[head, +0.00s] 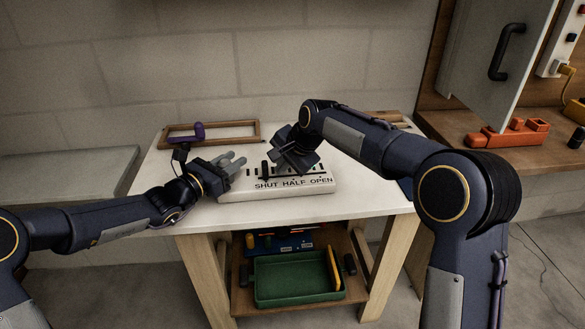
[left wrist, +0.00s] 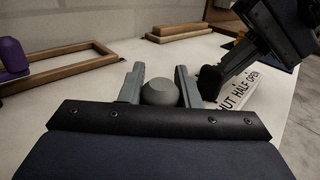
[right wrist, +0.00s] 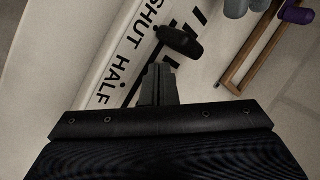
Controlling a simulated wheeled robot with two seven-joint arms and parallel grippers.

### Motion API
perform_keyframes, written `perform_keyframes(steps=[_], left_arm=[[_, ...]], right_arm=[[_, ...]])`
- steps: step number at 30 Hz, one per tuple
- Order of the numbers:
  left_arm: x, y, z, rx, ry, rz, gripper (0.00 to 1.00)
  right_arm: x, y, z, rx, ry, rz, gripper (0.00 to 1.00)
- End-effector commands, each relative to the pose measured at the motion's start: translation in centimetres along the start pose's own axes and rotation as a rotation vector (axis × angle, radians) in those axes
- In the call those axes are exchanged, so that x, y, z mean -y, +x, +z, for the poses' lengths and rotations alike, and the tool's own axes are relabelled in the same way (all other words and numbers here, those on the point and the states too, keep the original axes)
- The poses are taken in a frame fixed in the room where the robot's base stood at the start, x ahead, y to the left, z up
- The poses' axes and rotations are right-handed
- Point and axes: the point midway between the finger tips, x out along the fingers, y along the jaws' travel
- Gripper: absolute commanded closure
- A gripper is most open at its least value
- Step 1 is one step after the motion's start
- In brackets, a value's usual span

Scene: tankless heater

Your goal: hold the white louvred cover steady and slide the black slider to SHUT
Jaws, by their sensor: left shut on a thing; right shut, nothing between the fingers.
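The white louvred cover (head: 312,190) lies on the table, lettered SHUT, HALF and OPEN along its front. It also shows in the right wrist view (right wrist: 88,92). The black slider (head: 264,171) stands by the word SHUT; in the right wrist view the slider (right wrist: 180,41) is just beyond my fingertips. My left gripper (left wrist: 160,82) is shut on a round grey knob (left wrist: 159,93) at the cover's left end. My right gripper (right wrist: 158,78) is shut and empty over the cover, on the HALF side of the slider. Whether it touches the slider is unclear.
A wooden frame (head: 215,143) with a purple-handled thing (head: 199,131) lies at the table's back left. Wooden pieces (head: 383,117) lie at the back right. A green tray (head: 290,300) is on the shelf below.

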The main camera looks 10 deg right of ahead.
Motion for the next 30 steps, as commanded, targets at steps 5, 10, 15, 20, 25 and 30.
perform_keyframes(steps=[5,10,15,20,25,30], left_arm=[[0.0,0.0,-0.3,-0.006,-0.003,0.0,1.0],[0.0,0.0,-0.3,-0.006,-0.003,0.0,1.0],[0.0,0.0,-0.3,-0.006,-0.003,0.0,1.0],[0.0,0.0,-0.3,-0.006,-0.003,0.0,1.0],[0.0,0.0,-0.3,-0.006,-0.003,0.0,1.0],[0.0,0.0,-0.3,-0.006,-0.003,0.0,1.0]], right_arm=[[1.0,-1.4,-0.1,-0.002,-0.001,-0.003,1.0],[1.9,-2.9,-0.1,-0.002,-0.001,-0.002,1.0],[2.8,-4.3,-0.2,-0.003,-0.001,-0.003,1.0],[3.5,-5.4,-0.2,-0.001,-0.001,-0.001,1.0],[3.6,-5.8,-0.3,-0.001,-0.001,-0.001,1.0],[3.6,-5.7,-0.3,-0.001,-0.001,-0.001,1.0]])
